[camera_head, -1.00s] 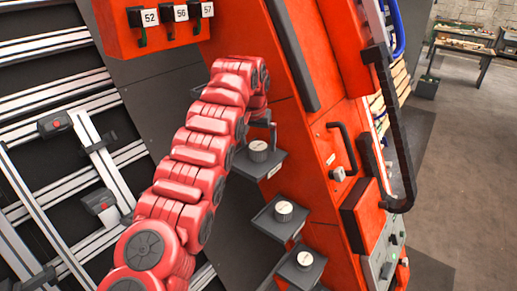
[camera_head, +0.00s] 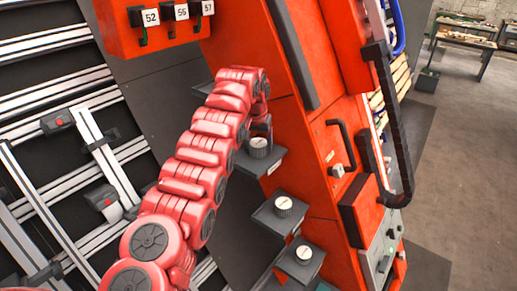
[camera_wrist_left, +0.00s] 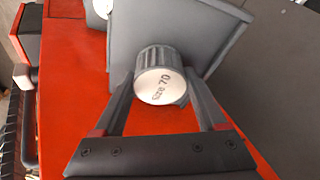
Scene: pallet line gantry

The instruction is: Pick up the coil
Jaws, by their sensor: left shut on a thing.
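In the head view the gripper (camera_head: 261,130) is at the upper coil (camera_head: 258,147), over a small grey shelf (camera_head: 268,163) on the red frame. I cannot tell whether the coil still touches the shelf. My red left arm hides part of the frame behind. My right gripper is not in view.
Two similar coils, a middle one (camera_head: 283,206) and a lower one (camera_head: 304,254), sit on shelves stepping down to the right. A dark handle (camera_head: 342,145) sticks out of the red frame (camera_head: 300,125). Hooks with number tags (camera_head: 180,12) are above. Open floor (camera_head: 455,170) lies right.

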